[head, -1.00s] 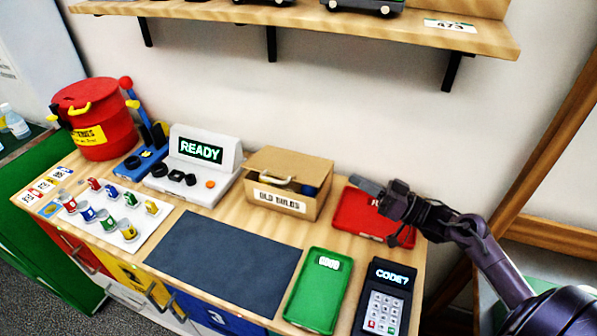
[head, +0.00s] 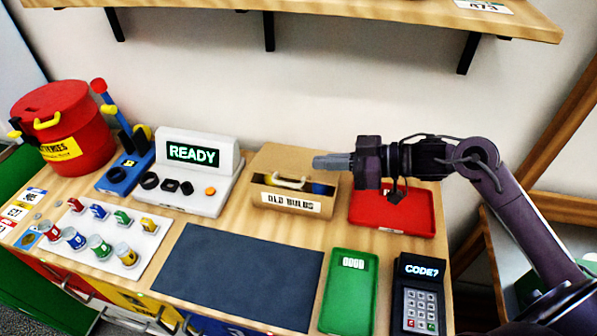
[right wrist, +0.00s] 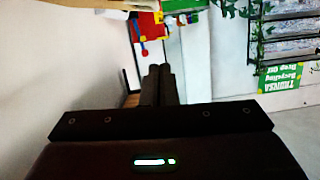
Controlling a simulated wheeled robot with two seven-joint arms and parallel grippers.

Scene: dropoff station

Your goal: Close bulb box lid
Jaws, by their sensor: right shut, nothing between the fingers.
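The cardboard bulb box (head: 292,203), labelled OLD BULBS, stands at the back of the counter in the head view. My left gripper is not in view.
A red tray (head: 420,222) lies right of the box under my right arm. A white READY device (head: 205,190) stands close on its left. A dark mat (head: 240,275), green tray (head: 350,300) and keypad (head: 422,300) lie in front. A shelf (head: 350,14) hangs above.

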